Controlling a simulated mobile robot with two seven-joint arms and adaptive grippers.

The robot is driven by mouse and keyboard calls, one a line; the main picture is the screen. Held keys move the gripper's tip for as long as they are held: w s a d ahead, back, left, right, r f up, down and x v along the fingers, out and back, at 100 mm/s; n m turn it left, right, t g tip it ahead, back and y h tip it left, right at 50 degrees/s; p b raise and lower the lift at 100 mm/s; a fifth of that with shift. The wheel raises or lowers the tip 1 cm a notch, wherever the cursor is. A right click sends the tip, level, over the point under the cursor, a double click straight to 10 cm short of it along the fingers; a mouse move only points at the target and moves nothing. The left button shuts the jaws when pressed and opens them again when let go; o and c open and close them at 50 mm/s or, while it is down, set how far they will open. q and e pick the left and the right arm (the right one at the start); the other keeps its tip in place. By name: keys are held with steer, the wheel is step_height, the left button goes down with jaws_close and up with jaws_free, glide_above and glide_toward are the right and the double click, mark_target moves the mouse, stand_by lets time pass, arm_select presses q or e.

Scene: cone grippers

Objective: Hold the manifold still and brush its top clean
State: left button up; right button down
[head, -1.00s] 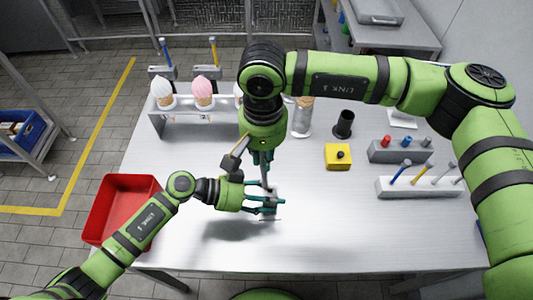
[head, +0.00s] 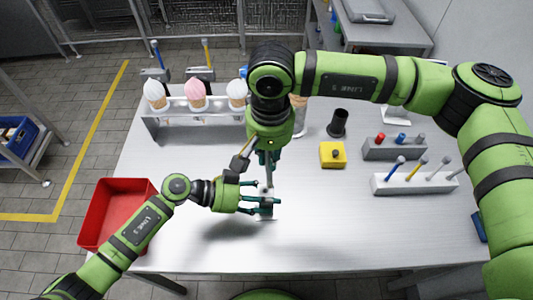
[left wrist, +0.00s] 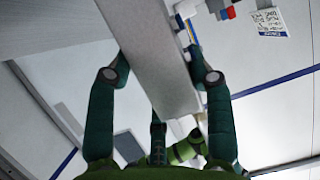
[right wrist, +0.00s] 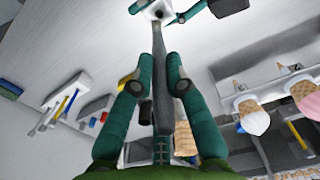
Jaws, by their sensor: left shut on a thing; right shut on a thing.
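The manifold (head: 266,208) is a pale grey block standing near the front middle of the table. My left gripper (head: 262,198) is shut on it from the left, with fingers on both sides. In the left wrist view the manifold (left wrist: 150,45) runs as a long grey bar between the left fingertips (left wrist: 160,76). My right gripper (head: 266,160) points down above it, shut on a brush. In the right wrist view the grey brush (right wrist: 160,65) runs from the right fingertips (right wrist: 157,88) to the manifold top (right wrist: 160,10). The contact itself is too small to tell.
A cone rack (head: 180,130) stands at the back left and a red bin (head: 115,215) at the front left. A yellow block (head: 333,155), a black cup (head: 339,122), a grey holder (head: 395,150) and a white holder (head: 415,183) stand right.

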steer(key=shift+r, duration=3)
arm_select(q)
steer(key=o, duration=1.7)
steer(key=shift+o, duration=0.6)
steer(key=shift+a, duration=0.1)
steer(key=v, duration=1.1)
steer(key=shift+a+r, duration=0.2)
steer(key=shift+a, duration=0.2)
